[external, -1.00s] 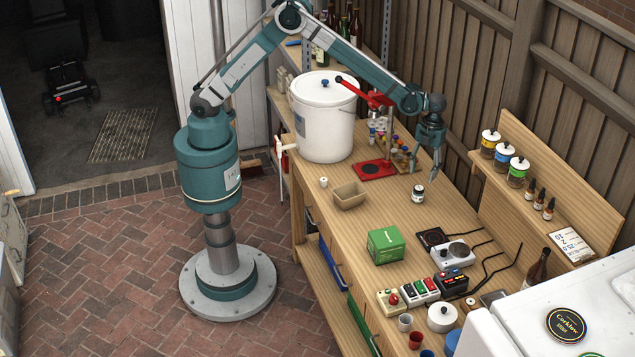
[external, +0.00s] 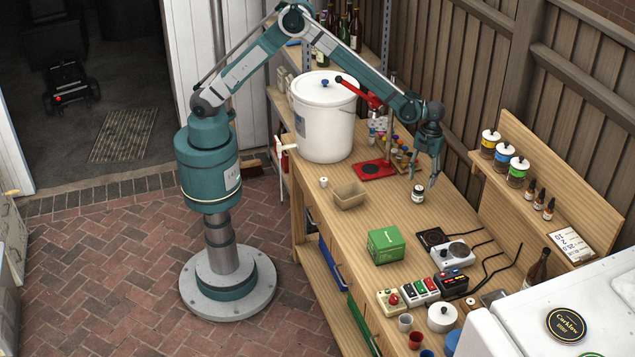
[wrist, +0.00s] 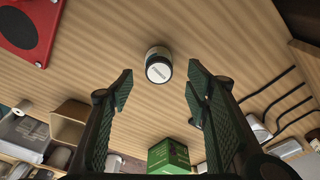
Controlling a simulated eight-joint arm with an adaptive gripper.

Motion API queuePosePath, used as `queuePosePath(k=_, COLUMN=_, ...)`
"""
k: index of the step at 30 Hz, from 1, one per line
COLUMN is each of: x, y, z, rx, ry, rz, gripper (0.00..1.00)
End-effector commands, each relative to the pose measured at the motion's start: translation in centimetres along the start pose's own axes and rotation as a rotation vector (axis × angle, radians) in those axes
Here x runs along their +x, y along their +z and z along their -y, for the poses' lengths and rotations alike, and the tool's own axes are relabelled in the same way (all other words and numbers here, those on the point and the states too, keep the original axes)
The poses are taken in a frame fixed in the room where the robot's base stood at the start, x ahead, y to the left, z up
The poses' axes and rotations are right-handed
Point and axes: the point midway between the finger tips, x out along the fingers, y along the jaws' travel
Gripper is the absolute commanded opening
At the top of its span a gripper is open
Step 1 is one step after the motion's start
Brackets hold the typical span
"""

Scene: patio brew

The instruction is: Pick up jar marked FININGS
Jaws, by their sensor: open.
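A small dark jar with a white label and pale lid (external: 418,194) stands upright on the wooden bench. I cannot read its lettering in the external view. In the wrist view the jar (wrist: 158,66) sits ahead of and between my fingers, its top towards the camera and the print on it too small to read. My gripper (external: 423,182) points down just above the jar, with its fingertips close to the lid. The fingers (wrist: 160,82) are spread wide and empty, and I see no contact with the jar.
A green box (external: 385,246) and a cardboard tray (external: 349,195) stand on the bench. A red-based capper (external: 374,170) and a white bucket (external: 325,125) are behind to the left. Bare bench surrounds the jar.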

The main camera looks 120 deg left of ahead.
Motion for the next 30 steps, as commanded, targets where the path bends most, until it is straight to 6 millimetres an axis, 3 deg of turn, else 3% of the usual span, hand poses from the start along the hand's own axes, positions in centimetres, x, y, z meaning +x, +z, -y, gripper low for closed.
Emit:
queuePosePath(k=8, x=0.3, y=0.0, z=0.0, rx=0.000, ry=0.000, rz=0.000, gripper=0.48)
queuePosePath(k=21, x=4.6, y=-0.1, z=-0.1, rx=0.000, ry=0.000, rz=0.000, gripper=0.48)
queuePosePath(k=30, x=5.2, y=-0.1, z=-0.2, rx=0.000, ry=0.000, rz=0.000, gripper=0.48)
